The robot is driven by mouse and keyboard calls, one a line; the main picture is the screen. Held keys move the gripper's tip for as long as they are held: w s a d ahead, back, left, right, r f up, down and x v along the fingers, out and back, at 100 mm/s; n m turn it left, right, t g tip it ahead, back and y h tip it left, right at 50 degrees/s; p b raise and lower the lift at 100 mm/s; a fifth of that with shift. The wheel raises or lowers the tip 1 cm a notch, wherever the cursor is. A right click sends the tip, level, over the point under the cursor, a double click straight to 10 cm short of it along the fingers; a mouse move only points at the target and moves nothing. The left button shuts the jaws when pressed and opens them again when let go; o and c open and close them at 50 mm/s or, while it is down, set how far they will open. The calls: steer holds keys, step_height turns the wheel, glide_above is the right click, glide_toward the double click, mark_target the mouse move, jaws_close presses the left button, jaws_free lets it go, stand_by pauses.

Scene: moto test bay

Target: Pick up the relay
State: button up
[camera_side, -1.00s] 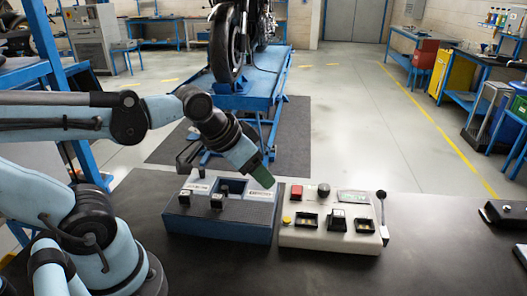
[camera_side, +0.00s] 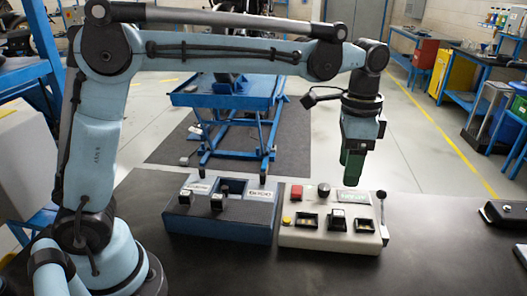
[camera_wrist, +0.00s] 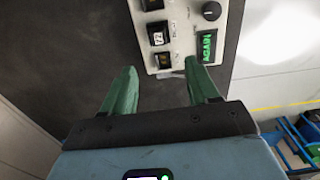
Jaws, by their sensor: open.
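A small dark block with a pale top, which looks like a relay (camera_side: 338,214), sits in the middle of the white control panel (camera_side: 300,238). In the wrist view a block with a white label reading about "72" (camera_wrist: 157,38) sits between two dark openings. Similar blocks (camera_side: 185,197) (camera_side: 217,203) stand on the blue box (camera_side: 215,229); I cannot tell which is the task's relay. My gripper (camera_side: 352,172) points down above the back right of the panel. Its green fingers (camera_wrist: 160,88) are apart with nothing between them.
The panel carries a red button (camera_side: 297,192), a dark knob (camera_side: 323,189), a yellow button (camera_side: 287,219), a lit green display (camera_wrist: 208,47) reading "AGAIN", and an upright lever (camera_side: 382,208) on its right.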

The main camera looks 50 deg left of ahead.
glide_above(339, 213)
steer(key=f, duration=0.6)
steer(key=shift+w+d, duration=0.1)
steer(key=shift+w, duration=0.1)
steer(key=shift+s+f, duration=0.2)
steer(key=shift+f, duration=2.9)
jaws_close()
